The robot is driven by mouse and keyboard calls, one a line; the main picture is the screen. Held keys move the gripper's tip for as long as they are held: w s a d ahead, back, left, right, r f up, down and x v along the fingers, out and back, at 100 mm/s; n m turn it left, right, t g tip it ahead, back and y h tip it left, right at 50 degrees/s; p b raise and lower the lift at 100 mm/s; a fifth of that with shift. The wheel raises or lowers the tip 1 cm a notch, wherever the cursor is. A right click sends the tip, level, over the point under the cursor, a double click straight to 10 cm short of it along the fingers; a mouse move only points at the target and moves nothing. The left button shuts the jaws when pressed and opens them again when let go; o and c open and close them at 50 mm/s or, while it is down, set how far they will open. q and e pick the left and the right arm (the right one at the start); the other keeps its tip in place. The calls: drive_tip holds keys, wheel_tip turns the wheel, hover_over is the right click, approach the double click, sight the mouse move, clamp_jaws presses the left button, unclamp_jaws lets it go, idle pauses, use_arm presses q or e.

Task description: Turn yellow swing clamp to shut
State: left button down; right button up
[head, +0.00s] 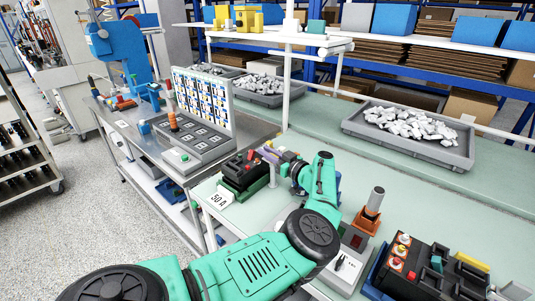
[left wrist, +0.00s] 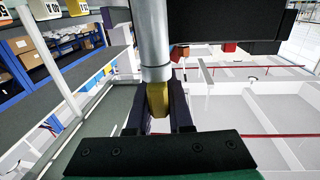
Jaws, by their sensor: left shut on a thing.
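The yellow clamp handle (left wrist: 158,100) shows in the left wrist view below a grey metal cylinder (left wrist: 152,45). My left gripper (left wrist: 159,112) is shut on this handle, with one dark finger on each side. In the head view my left gripper (head: 271,153) is beside a black breaker unit (head: 242,171) with a red part, on a green base (head: 246,189). The clamp itself is small and mostly hidden by the gripper there, so its angle cannot be told. My right gripper is not in view.
A white "50 A" card (head: 220,198) lies in front of the breaker. A black box with round dials (head: 425,272) and an orange stand with a metal cylinder (head: 371,208) are at right. A panel of cards (head: 203,98) stands at left.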

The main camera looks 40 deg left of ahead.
use_arm(q)
drive_tip(key=c, duration=0.8)
unclamp_jaws()
drive_tip(key=shift+d, duration=0.25)
drive_tip(key=d+p, duration=0.1)
drive_tip(key=d, duration=0.1)
drive_tip(key=d+p, duration=0.1)
drive_tip(key=d, duration=0.1)
drive_tip(key=d+p, duration=0.1)
drive_tip(key=d, duration=0.2)
drive_tip(key=shift+s, duration=0.35)
